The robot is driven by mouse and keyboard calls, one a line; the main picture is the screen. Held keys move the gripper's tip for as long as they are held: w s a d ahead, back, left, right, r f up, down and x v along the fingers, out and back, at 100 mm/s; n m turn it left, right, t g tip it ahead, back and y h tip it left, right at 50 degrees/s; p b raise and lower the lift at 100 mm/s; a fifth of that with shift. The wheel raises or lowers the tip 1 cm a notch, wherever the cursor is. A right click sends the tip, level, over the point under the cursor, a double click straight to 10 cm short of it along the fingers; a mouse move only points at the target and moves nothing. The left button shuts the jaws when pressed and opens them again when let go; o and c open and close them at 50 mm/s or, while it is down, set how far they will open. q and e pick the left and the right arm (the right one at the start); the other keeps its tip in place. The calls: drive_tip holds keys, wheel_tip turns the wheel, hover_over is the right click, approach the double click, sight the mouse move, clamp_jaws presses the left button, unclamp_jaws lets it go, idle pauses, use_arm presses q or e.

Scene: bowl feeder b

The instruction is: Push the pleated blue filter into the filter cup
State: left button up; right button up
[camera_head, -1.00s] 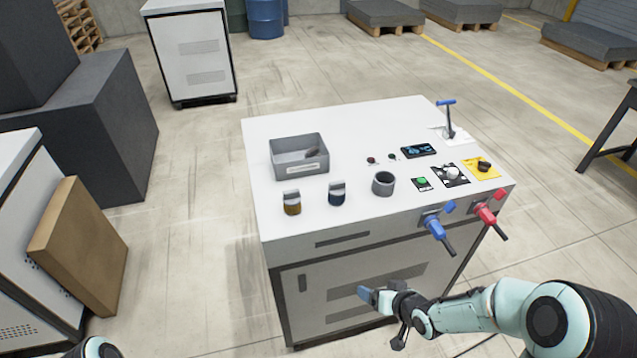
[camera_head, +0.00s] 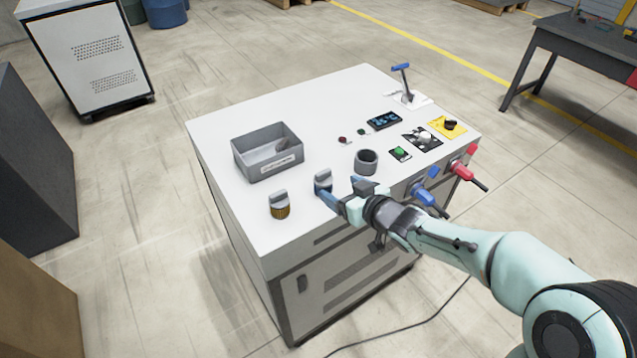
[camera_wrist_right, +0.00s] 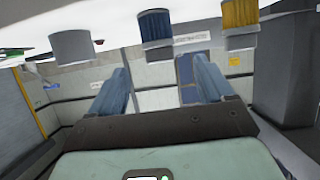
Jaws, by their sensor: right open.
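The pleated blue filter (camera_head: 323,182) stands upright on the white bench top with its grey cap up; my right gripper partly hides its blue part. The wrist view is turned over and shows the filter (camera_wrist_right: 157,27) beyond the fingertips, roughly in line with the gap between them. The grey filter cup (camera_head: 367,161) stands to its right, its round mouth facing up; it also shows in the wrist view (camera_wrist_right: 72,47). My right gripper (camera_head: 342,188) is open, with nothing between its fingers (camera_wrist_right: 162,70), at the bench's front edge. My left gripper is out of view.
A yellow-brown pleated filter (camera_head: 280,206) stands left of the blue one. A grey bin (camera_head: 268,165) sits behind them. A green button (camera_head: 400,153), a blue-handled valve (camera_head: 426,195) and a red one (camera_head: 463,170) are right of the cup. The front left bench corner is clear.

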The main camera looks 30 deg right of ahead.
sight(325, 178)
drive_tip(key=b+x, duration=0.1)
drive_tip(key=x, duration=0.4)
drive_tip(key=shift+s+f, duration=0.1)
drive_tip(key=shift+b+x, duration=0.75)
drive_tip(key=shift+x, duration=2.35)
drive_tip(key=shift+d, duration=0.1)
drive_tip(key=shift+r, duration=0.25)
drive_tip(key=c, duration=1)
